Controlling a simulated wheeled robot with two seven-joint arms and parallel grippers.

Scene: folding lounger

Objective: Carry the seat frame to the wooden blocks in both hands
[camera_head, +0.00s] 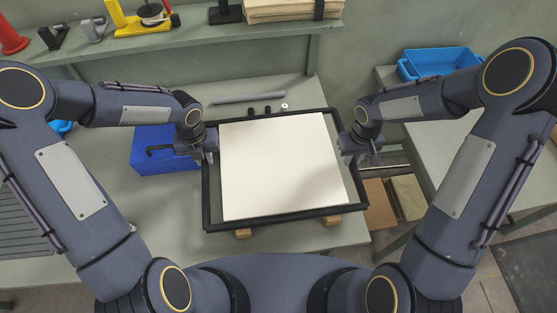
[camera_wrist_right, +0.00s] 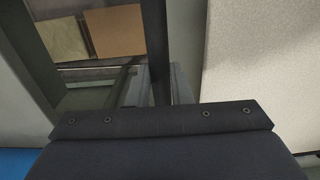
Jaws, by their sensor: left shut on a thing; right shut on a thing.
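The seat frame is a black rectangular frame (camera_head: 290,216) around a cream panel (camera_head: 280,165), level in the middle of the head view. Two wooden blocks (camera_head: 243,233) (camera_head: 331,220) show under its front edge; I cannot tell whether the frame touches them. My left gripper (camera_head: 209,154) is shut on the frame's left side bar. My right gripper (camera_head: 363,155) is shut on the right side bar. In the right wrist view the dark bar (camera_wrist_right: 156,45) runs between the fingers of my right gripper (camera_wrist_right: 155,85), with the pale panel (camera_wrist_right: 260,50) beside it.
A grey-green workbench (camera_head: 110,190) lies beneath. A blue box (camera_head: 160,160) stands left of the frame. A grey rod (camera_head: 248,98) and small black parts (camera_head: 260,110) lie behind it. A shelf (camera_head: 190,38) runs along the back. A blue tray (camera_head: 435,62) sits on a right-hand table.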

